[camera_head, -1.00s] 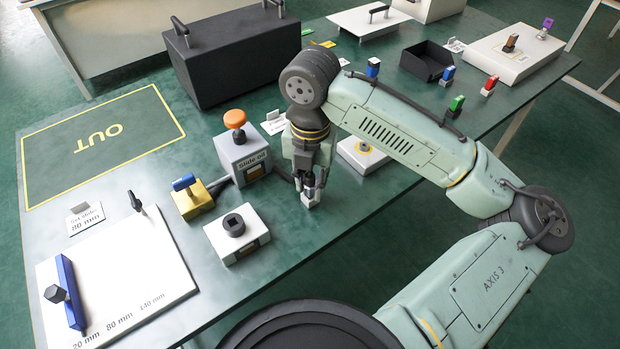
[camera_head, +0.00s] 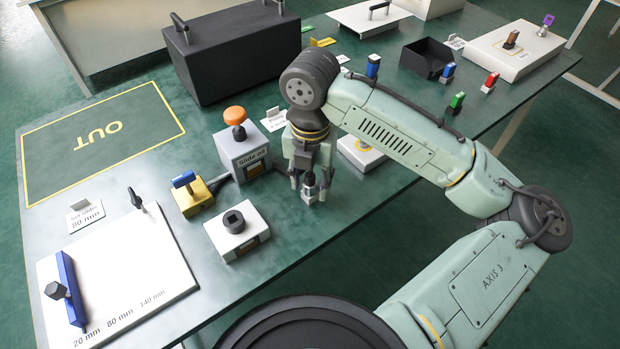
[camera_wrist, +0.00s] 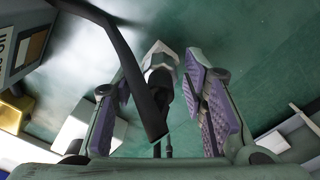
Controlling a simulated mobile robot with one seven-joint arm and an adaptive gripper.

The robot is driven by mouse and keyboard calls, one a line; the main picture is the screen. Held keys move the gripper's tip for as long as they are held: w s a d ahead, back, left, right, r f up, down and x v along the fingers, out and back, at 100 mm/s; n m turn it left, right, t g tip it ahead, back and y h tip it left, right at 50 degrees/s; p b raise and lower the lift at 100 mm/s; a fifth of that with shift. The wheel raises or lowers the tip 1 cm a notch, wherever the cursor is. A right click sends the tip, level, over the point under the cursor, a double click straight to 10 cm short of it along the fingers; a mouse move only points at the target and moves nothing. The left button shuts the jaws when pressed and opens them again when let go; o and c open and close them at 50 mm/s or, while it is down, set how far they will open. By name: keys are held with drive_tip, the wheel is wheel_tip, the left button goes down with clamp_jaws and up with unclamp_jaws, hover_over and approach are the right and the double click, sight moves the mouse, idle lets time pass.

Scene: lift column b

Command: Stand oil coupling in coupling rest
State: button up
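My gripper (camera_head: 310,188) points down at the table, right of the grey "Slide oil" box (camera_head: 238,158). Its fingers are spread. The coupling (camera_head: 311,193), pale at its lower end and dark above, is between them. In the wrist view the coupling (camera_wrist: 160,68) stands between the purple finger pads, with gaps at its sides. A dark hose (camera_wrist: 143,80) crosses in front of the left finger. I cannot tell whether the coupling's foot is on the bare table or in a rest.
A white block with a yellow ring (camera_head: 362,150) is behind my gripper to the right. A yellow block with a blue handle (camera_head: 190,193) and a white slider board (camera_head: 120,268) lie left. A black case (camera_head: 232,55) stands behind. The table front right of my gripper is clear.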

drive_tip(key=shift+o, duration=0.3)
wheel_tip(320, 180, up, 12)
idle(0.5)
idle(0.7)
